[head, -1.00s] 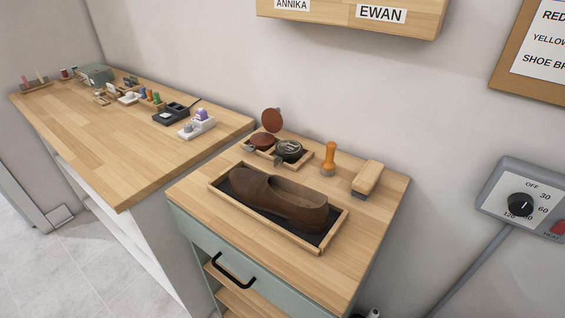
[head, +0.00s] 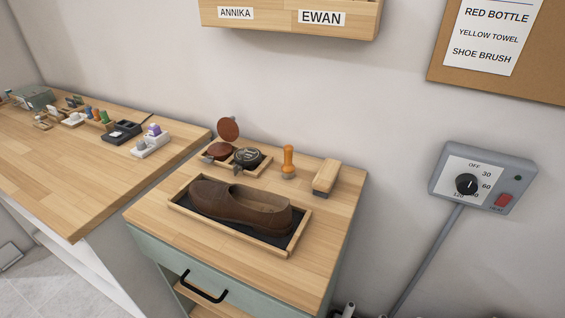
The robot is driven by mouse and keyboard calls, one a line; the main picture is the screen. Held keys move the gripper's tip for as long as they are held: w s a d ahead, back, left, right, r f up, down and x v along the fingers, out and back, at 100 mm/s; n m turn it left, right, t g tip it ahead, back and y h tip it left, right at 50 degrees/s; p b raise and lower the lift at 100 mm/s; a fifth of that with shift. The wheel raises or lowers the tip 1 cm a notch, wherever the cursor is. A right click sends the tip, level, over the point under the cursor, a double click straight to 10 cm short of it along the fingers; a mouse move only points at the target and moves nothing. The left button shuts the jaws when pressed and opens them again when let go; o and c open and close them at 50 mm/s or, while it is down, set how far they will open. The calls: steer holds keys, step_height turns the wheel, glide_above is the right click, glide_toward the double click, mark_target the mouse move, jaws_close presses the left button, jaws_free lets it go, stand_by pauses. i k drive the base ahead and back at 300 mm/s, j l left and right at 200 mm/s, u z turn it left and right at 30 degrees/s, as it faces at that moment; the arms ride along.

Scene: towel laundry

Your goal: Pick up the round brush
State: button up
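A small upright brush (head: 288,162) with an orange-brown wooden handle stands on the cabinet top, behind the shoe tray. It looks like the round brush; its bristle end is too small to make out clearly. Left of it is an open tin of dark polish (head: 247,158) in a small wooden tray. Right of it lies a block-shaped brush (head: 326,177) with a pale wooden back. My gripper is not in view.
A brown shoe (head: 240,205) sits in a dark-lined wooden tray (head: 302,236) on the cabinet top (head: 272,277). A long wooden counter (head: 70,180) with small items stands at left. A dial box (head: 482,180) hangs on the right wall, below a notice board (head: 545,55).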

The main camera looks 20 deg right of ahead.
mark_target(288, 168)
steer(key=i+j+z, duration=0.1)
steer(key=j, duration=0.3)
steer(key=i+j+z, duration=0.1)
steer(key=j, duration=0.3)
steer(key=i+j+z, duration=0.1)
steer(key=i+j, duration=0.15)
steer(key=j, duration=0.15)
steer(key=i+j+z, duration=0.1)
steer(key=j, duration=0.3)
steer(key=i+j+z, duration=0.15)
steer(key=j, duration=0.3)
